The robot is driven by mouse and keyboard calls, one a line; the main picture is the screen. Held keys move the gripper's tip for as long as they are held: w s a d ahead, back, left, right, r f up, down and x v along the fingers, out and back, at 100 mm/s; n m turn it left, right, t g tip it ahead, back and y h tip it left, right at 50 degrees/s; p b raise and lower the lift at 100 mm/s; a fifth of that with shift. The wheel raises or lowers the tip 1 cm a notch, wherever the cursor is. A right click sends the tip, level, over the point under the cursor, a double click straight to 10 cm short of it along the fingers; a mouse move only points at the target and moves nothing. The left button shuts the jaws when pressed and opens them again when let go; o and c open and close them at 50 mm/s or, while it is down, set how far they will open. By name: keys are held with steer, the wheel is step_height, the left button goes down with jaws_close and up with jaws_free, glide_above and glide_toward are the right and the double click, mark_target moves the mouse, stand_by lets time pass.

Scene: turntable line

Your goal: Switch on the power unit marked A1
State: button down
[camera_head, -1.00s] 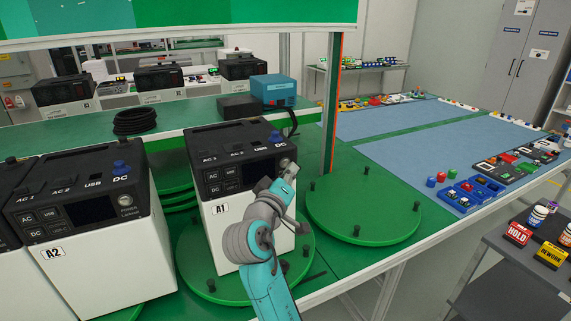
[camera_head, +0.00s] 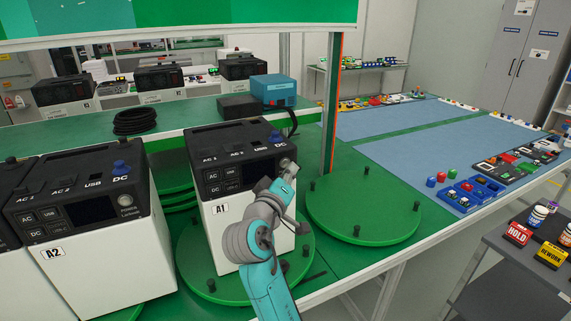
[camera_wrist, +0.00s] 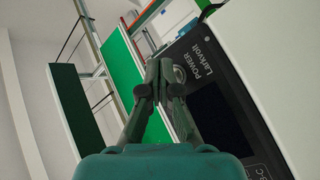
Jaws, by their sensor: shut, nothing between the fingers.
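The A1 power unit (camera_head: 218,236) is a white box with a black top and control panel, upright on a green turntable plate. Its A1 label is on the white front. My gripper (camera_head: 287,166) is shut and empty at the panel's right end, covering the power button there. In the wrist view the fingertips (camera_wrist: 158,66) lie just beside the round power button (camera_wrist: 179,74), under the "POWER Larkvolt" lettering. Whether they touch it, I cannot tell. The unit's dark screen (camera_wrist: 215,112) shows no light.
The A2 power unit (camera_head: 105,260) stands to the left. An empty green turntable (camera_head: 365,211) is to the right, beside a post (camera_head: 331,120). A black cable coil (camera_head: 135,121) and a blue box (camera_head: 273,91) sit on the shelf behind. Blue mats lie further right.

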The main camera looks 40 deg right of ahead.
steer(key=shift+w, duration=0.15)
steer(key=shift+w+d, duration=0.1)
steer(key=shift+w, duration=0.1)
steer(key=shift+w+d, duration=0.1)
steer(key=shift+w, duration=0.25)
stand_by(0.6)
steer(key=shift+s, duration=0.1)
steer(key=shift+s+a, duration=0.2)
steer(key=shift+s, duration=0.45)
steer(key=s, duration=0.2)
steer(key=s+a, duration=0.1)
steer(key=s, duration=0.1)
steer(key=shift+s+a, duration=0.2)
steer(key=shift+s, duration=0.2)
stand_by(0.3)
steer(key=shift+f, duration=0.1)
stand_by(0.7)
